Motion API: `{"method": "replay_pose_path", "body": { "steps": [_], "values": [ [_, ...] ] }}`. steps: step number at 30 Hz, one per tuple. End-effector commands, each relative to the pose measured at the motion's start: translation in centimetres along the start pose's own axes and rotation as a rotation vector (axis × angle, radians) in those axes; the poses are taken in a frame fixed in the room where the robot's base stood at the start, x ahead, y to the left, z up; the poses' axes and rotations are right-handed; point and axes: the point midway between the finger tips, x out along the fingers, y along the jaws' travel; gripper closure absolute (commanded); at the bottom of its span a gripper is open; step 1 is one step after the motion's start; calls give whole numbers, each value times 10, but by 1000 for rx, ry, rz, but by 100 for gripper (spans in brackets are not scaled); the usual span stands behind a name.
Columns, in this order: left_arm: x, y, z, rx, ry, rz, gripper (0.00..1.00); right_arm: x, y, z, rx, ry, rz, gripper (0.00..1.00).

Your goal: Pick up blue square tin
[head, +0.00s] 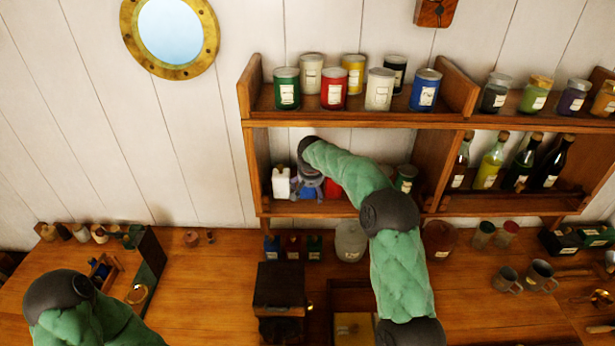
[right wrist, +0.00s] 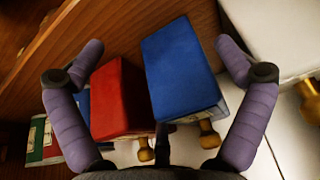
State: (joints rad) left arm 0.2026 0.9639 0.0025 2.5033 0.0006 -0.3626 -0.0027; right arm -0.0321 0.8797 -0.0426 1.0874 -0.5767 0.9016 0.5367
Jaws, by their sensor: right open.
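The blue square tin (right wrist: 182,72) shows in the right wrist view between my right gripper's spread fingers (right wrist: 165,85), nearer the right finger. A red square tin (right wrist: 122,98) stands close beside it, also between the fingers. In the head view my right gripper (head: 308,180) reaches into the middle shelf, and a bit of blue (head: 308,193) shows just below it. The gripper is open; I cannot tell whether a finger touches a tin. Its own parts hide much of the tins in the head view. My left gripper is out of view.
A white tin (head: 281,182) stands left of the gripper; a green can (head: 405,178) is to the right. The upper shelf (head: 350,123) holds several cans above my arm. Blue (head: 272,246), red (head: 293,246) and green (head: 314,246) tins stand on the counter below.

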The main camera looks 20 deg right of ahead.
Motion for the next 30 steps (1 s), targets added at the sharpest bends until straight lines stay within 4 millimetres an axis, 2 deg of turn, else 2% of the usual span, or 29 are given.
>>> {"method": "replay_pose_path", "body": {
  "steps": [7, 14, 18, 26, 27, 30],
  "values": [
    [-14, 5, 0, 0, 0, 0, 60, 8, 0, -24, 1, 1, 0, 0],
    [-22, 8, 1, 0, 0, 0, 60, 15, 0, -39, 0, 0, 0, 0],
    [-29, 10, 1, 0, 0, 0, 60, 24, 0, -38, -1, -1, 1, 0],
    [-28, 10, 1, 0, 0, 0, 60, 28, 0, -37, -1, 0, 0, 0],
    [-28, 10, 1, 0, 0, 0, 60, 28, 0, -37, -1, 0, 0, 3],
    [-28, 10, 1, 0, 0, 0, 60, 28, 0, -37, -1, 0, 0, 31]
  ]
}}
